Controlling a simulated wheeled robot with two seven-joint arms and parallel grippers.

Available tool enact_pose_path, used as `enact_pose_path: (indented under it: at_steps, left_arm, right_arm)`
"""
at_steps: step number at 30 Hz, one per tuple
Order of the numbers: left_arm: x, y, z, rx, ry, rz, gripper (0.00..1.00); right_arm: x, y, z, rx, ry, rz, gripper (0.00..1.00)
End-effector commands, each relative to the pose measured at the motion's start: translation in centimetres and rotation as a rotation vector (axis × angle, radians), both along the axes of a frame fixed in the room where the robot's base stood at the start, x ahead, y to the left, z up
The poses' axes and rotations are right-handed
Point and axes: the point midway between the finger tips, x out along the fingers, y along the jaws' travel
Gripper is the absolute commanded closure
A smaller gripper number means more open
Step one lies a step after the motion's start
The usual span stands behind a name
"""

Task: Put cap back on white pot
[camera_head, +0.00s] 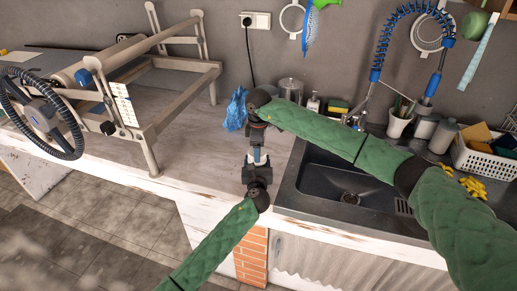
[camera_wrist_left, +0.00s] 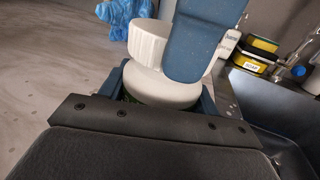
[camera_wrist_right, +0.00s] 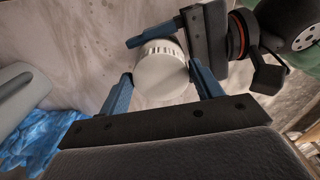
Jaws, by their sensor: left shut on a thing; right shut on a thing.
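The white pot (camera_wrist_left: 158,90) is held between the blue fingers of my left gripper (camera_wrist_left: 162,97); its lower part is hidden by the gripper. The white ribbed cap (camera_wrist_left: 149,40) is directly above the pot's top, a little to the left in the left wrist view. I cannot tell whether they touch. My right gripper (camera_wrist_right: 162,85) is shut on the cap, whose round top (camera_wrist_right: 160,78) faces the right wrist camera. In the head view my right gripper (camera_head: 258,136) is above my left gripper (camera_head: 257,168), with a small white part between them.
A sink (camera_head: 330,195) lies right of the grippers, with a spring-hose faucet (camera_head: 376,60) behind. A crumpled blue bag (camera_head: 236,110) and a glass jar (camera_head: 291,89) are behind them. A slab roller (camera_head: 150,90) stands on the left. Counter left of the grippers is clear.

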Motion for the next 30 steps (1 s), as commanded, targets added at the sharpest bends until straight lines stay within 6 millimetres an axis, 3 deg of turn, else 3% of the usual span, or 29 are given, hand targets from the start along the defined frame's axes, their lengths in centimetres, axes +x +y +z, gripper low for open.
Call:
enact_pose_path:
  at_steps: [9,21,22,25,30]
  left_arm:
    - [-0.11,-0.17,-0.12,0.0,0.002,-0.003,1.0]
    - [-0.14,-0.23,-0.14,0.0,0.002,-0.004,1.0]
    - [-0.14,-0.23,-0.14,0.0,0.002,-0.004,1.0]
    - [-0.12,-0.19,-0.14,0.0,0.002,-0.003,1.0]
    - [-0.09,-0.11,-0.13,0.0,0.002,-0.002,1.0]
  right_arm:
    - [-0.21,0.35,0.06,0.005,-0.001,-0.356,0.56]
    - [-0.12,0.18,0.15,0.003,-0.003,-0.409,0.56]
    - [-0.11,0.16,0.15,0.003,-0.003,-0.409,0.33]
    - [-0.12,0.16,0.12,0.002,-0.002,-0.409,0.14]
    - [-0.14,0.1,0.05,0.001,-0.001,-0.408,0.13]
